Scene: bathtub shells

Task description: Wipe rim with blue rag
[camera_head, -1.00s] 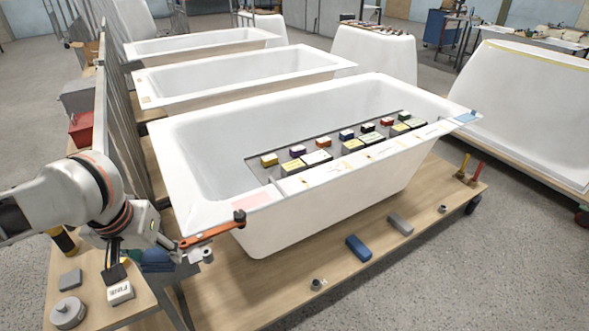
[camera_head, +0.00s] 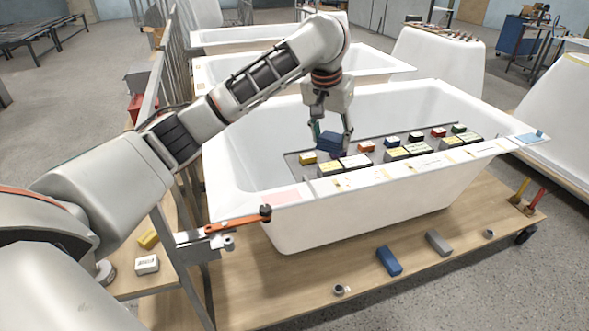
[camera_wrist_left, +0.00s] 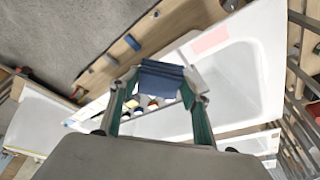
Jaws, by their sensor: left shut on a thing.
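The blue rag (camera_head: 329,143) is folded and held between the fingers of my left gripper (camera_head: 333,137), above the inside of the near white bathtub. In the left wrist view the rag (camera_wrist_left: 160,80) spans between the green-sided fingers of my left gripper (camera_wrist_left: 160,92). The tub's near rim (camera_head: 240,207) runs from the lower left to the right corner. A pink patch (camera_head: 285,197) and several pale labels lie along it. The rag appears apart from this near rim. My right gripper is not in view.
A tray (camera_head: 293,160) with several coloured blocks lies in the tub under my gripper. An orange-handled tool (camera_head: 237,221) sticks out at the rim's left corner. A blue block (camera_head: 389,261) and a grey block (camera_head: 438,242) lie on the wooden platform (camera_head: 330,262).

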